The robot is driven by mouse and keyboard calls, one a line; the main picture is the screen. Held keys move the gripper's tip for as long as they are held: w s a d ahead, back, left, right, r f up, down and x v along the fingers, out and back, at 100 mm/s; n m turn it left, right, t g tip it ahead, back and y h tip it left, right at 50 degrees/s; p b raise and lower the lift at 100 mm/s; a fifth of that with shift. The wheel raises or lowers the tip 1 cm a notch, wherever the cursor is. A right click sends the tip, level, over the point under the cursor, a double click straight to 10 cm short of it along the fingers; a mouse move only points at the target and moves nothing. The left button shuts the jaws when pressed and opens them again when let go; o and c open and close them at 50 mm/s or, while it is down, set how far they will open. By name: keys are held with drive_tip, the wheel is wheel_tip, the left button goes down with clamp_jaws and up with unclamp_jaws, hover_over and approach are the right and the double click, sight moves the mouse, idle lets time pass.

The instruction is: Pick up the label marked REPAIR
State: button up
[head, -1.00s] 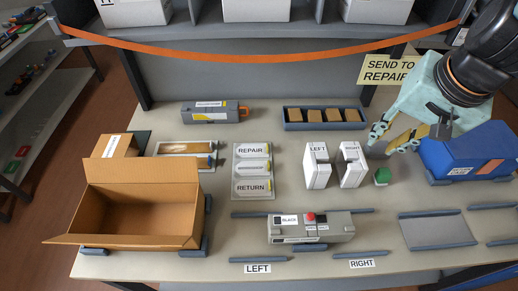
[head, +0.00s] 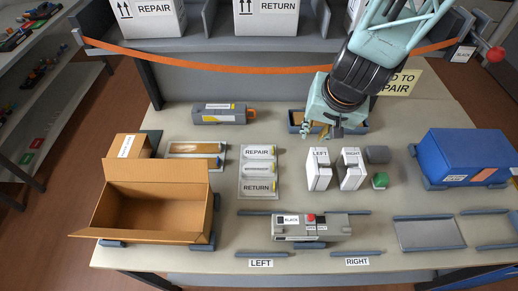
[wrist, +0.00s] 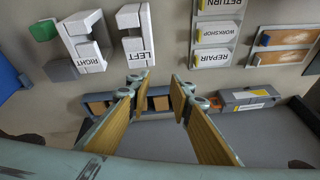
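The REPAIR label (head: 257,152) is a white plate with a yellow edge, lying in the top slot of a grey holder (head: 243,184). It also shows in the wrist view (wrist: 209,57), upside down, right of centre. Below it in the head view are a middle label, read as WORKSHOP in the wrist view (wrist: 217,33), and the RETURN label (head: 258,188). My gripper (head: 315,135) is behind and to the right of the holder, above the table near the tray of brown blocks. In the wrist view my gripper (wrist: 161,85) has its two fingers apart with nothing between them.
White LEFT (head: 318,170) and RIGHT (head: 352,170) blocks stand right of the holder. An open cardboard box (head: 150,237) is at left, a blue case (head: 462,158) at right. A grey cartridge (head: 222,114) lies behind the holder. An orange band (head: 250,70) spans the back.

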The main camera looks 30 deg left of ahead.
drive_tip(key=s+a+f+n+p, duration=0.1)
drive_tip(key=s+a+f+p, duration=0.1)
drive_tip(key=a, duration=0.3)
drive_tip(key=s+a+f+n+p, duration=0.1)
drive_tip(key=s+a+f+p, duration=0.1)
drive_tip(key=a, duration=0.3)
drive_tip(key=shift+s+a+n+t, duration=0.3)
drive_tip(key=shift+n, duration=0.1)
drive_tip(key=b, duration=0.3)
approach(258, 151)
drive_tip(key=shift+w+d+f, duration=0.25)
drive_tip(key=shift+w+d, duration=0.6)
drive_tip(key=shift+d, duration=0.15)
drive_tip(key=shift+w+d+f, duration=0.2)
drive_tip(key=shift+w+d, duration=0.7)
drive_tip(key=shift+d, duration=0.15)
drive_tip(key=shift+f, duration=0.1)
drive_tip(key=shift+b+x, duration=0.85)
drive_tip(key=shift+x, duration=1.7)
drive_tip(key=shift+c, duration=0.9)
